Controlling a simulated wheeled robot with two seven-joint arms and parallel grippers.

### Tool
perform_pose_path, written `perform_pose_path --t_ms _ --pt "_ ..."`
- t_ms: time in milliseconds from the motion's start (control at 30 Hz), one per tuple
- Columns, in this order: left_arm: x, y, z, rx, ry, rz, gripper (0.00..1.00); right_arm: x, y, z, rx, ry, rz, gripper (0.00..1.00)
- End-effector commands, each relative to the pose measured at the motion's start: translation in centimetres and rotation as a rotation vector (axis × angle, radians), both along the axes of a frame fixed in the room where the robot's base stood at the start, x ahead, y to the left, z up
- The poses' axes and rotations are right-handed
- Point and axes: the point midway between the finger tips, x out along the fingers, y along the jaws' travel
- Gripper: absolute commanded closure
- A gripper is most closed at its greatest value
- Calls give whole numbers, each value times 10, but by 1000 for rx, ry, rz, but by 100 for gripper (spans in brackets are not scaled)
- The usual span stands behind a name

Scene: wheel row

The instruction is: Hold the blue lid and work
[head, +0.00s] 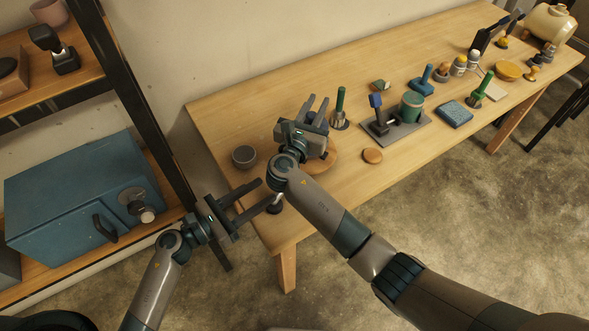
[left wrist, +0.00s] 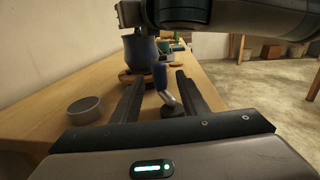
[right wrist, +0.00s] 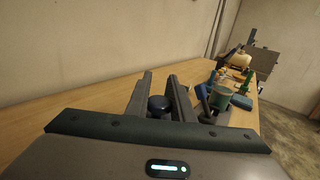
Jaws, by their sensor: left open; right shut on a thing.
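My right gripper (head: 316,107) is shut on a dark blue knob, which I take to be the blue lid's (right wrist: 158,103), seen between its fingers in the right wrist view. In the left wrist view a blue pot (left wrist: 143,53) stands under my right gripper on a round wooden board (head: 324,160). Its top is hidden, so I cannot tell whether the lid rests on it. My left gripper (head: 270,190) is open at the table's near left corner. A blue-handled tool (left wrist: 160,76) with a metal neck and dark base stands upright between or just beyond its fingers, not touching visibly.
A grey round tin (head: 244,156) stands left of the board. A green-handled tool (head: 340,108), a grey stand with a green cup (head: 411,107), a wooden disc (head: 372,156) and a blue sponge-like block (head: 455,114) lie to the right. A shelf with a blue cabinet (head: 80,195) is at left.

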Motion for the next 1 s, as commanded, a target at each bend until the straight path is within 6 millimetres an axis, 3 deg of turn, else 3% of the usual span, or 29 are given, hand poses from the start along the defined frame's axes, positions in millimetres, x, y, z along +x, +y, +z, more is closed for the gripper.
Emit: perform_pose_path --t_ms 567,767,1000 --pt "5 -1 0 30 -25 -10 60 0 0 0 0 1 0 100" --pt "16 -13 0 29 -25 -9 60 0 0 0 0 1 0 100" --pt "40 -41 1 27 -26 -10 60 0 0 0 0 1 0 100"
